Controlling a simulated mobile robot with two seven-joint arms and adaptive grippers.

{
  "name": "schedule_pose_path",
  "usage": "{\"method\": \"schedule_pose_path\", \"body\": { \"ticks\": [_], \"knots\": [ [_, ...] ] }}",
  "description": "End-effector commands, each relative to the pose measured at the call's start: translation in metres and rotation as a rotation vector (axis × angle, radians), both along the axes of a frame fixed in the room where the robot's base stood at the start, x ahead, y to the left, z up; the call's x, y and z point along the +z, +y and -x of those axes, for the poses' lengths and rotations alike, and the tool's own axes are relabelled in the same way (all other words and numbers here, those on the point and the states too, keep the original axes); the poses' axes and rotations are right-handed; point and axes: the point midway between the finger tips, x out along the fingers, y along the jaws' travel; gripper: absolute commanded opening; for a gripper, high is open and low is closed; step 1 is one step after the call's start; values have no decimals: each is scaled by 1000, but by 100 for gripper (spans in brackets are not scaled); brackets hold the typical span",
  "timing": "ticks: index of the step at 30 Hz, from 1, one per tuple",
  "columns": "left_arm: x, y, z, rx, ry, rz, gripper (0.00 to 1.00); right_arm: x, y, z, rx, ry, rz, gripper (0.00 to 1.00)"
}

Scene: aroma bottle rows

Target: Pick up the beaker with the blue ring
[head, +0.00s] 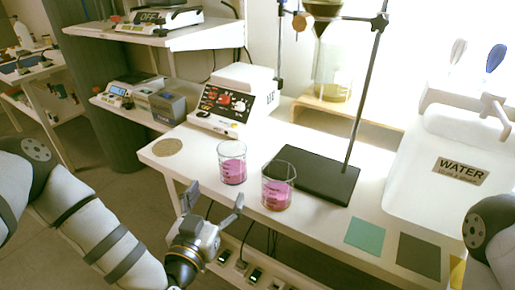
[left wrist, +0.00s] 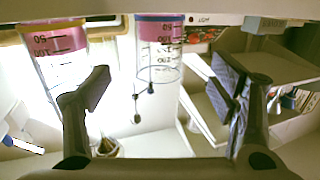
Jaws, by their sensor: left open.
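Two clear beakers with pink liquid stand upright near the front edge of the white bench. The beaker with the blue ring (head: 232,163) appears to be the left one; in the left wrist view, which is upside down, it is in the middle (left wrist: 160,45) with a dark blue band at its base. The other beaker (head: 277,187) stands to its right and shows at the left of the wrist view (left wrist: 58,55) with a yellowish base band. My left gripper (head: 213,200) is open and empty, in front of the bench edge, apart from both beakers. My right gripper is out of view.
A black stand base (head: 312,175) with a rod is behind the beakers. A hotplate device (head: 235,100) stands behind left, a cork mat (head: 167,147) at left. Green (head: 365,236) and grey (head: 419,255) squares lie right, before a white sink (head: 436,200).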

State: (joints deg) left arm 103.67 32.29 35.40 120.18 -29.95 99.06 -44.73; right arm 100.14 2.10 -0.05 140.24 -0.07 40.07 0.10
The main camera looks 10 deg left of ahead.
Motion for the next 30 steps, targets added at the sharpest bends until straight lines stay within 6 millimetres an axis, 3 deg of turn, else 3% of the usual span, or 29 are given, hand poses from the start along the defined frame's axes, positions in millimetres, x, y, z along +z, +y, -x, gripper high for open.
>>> {"method": "schedule_pose_path", "body": {
  "ticks": [9, 21, 28, 29, 30],
  "knots": [
    [6, 4, -60, 24, -35, -9, 78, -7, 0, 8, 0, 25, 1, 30],
    [3, -2, -121, 23, -32, -9, 78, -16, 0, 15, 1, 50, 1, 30],
    [5, -3, -125, 21, -33, -8, 78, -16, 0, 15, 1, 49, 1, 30],
    [5, -3, -125, 21, -33, -8, 76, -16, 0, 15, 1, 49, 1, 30],
    [5, -3, -125, 21, -33, -8, 67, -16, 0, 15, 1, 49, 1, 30]
  ]
}}
